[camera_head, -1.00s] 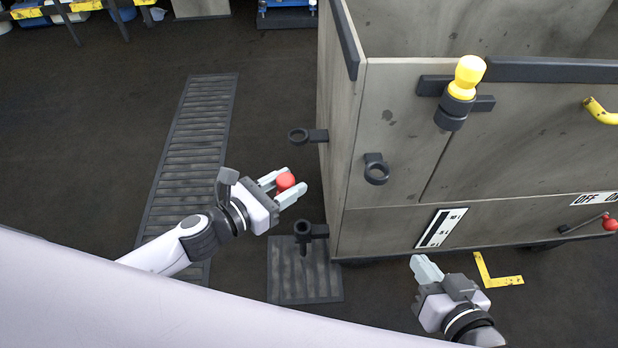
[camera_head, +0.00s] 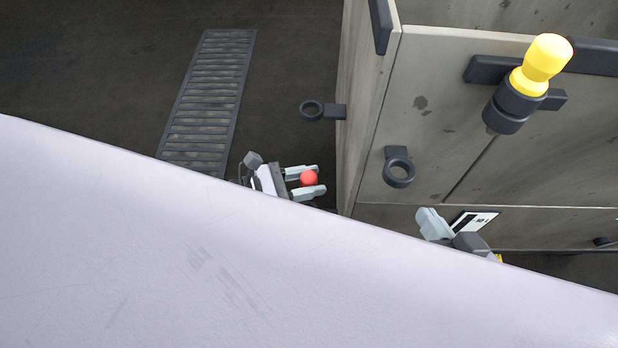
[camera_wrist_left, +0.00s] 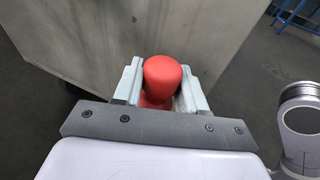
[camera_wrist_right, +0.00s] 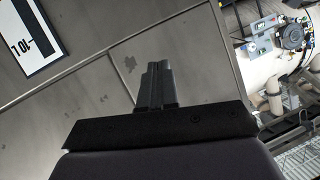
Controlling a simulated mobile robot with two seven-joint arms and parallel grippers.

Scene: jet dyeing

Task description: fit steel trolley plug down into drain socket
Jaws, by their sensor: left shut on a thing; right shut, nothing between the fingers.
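My left gripper (camera_head: 307,184) is shut on a red-knobbed plug (camera_head: 309,178), left of the trolley's near corner. In the left wrist view the red knob (camera_wrist_left: 163,78) stands between the two fingers, and the plug's lower part is hidden. The grey steel trolley (camera_head: 425,110) has two empty dark rings, one on its left side (camera_head: 312,111) and one on its front (camera_head: 398,172). I cannot make out a drain socket now; the low ring above the floor plate is hidden. My right gripper (camera_head: 433,224) is shut and empty by the trolley's lower front, also in the right wrist view (camera_wrist_right: 157,85).
A yellow-topped plug (camera_head: 541,62) sits in a holder on the trolley's front. A slatted floor grate (camera_head: 208,100) lies to the left, with bare dark floor around it. A pale part of my own body covers the lower head view.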

